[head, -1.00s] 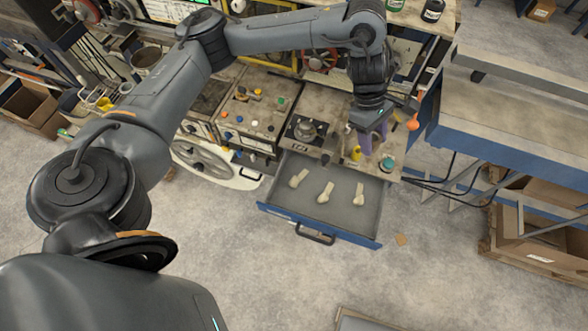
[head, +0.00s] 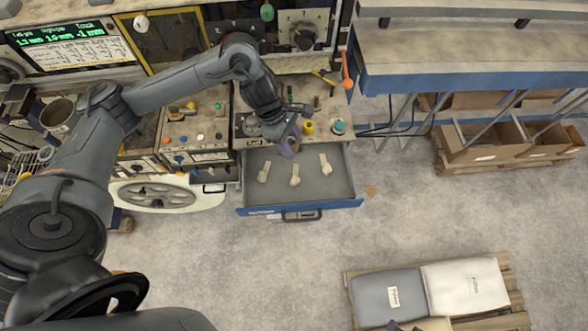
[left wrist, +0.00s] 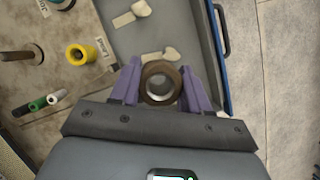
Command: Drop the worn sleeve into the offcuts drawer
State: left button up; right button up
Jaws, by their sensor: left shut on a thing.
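My left gripper (head: 290,148) is over the back part of the open offcuts drawer (head: 332,190). In the left wrist view its purple fingers are shut on a brown, ring-shaped worn sleeve (left wrist: 147,83), seen end-on with its hole facing the camera. The sleeve cannot be made out in the head view. Three pale, bone-shaped offcuts (head: 295,180) lie on the grey drawer floor. The drawer also shows beyond the fingers in the left wrist view (left wrist: 190,22). My right gripper is not in view.
A yellow sleeve (head: 309,127) and a teal-topped item (head: 338,127) stand on the bench above the drawer. A white spoked wheel guard (head: 160,195) is left of the drawer. Clear floor lies in front; a pallet with sacks (head: 465,283) is at lower right.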

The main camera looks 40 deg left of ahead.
pick_arm(q)
notch_tip(320, 180, down, 6)
jog(key=b, duration=0.3)
jog(key=shift+r, duration=0.15)
jog(key=o, duration=1.2)
jog(key=shift+c, duration=0.2)
jog(key=shift+r, duration=0.1)
jog(key=v, duration=1)
jog(key=shift+r, duration=0.3)
jog(key=shift+s+a, duration=0.15)
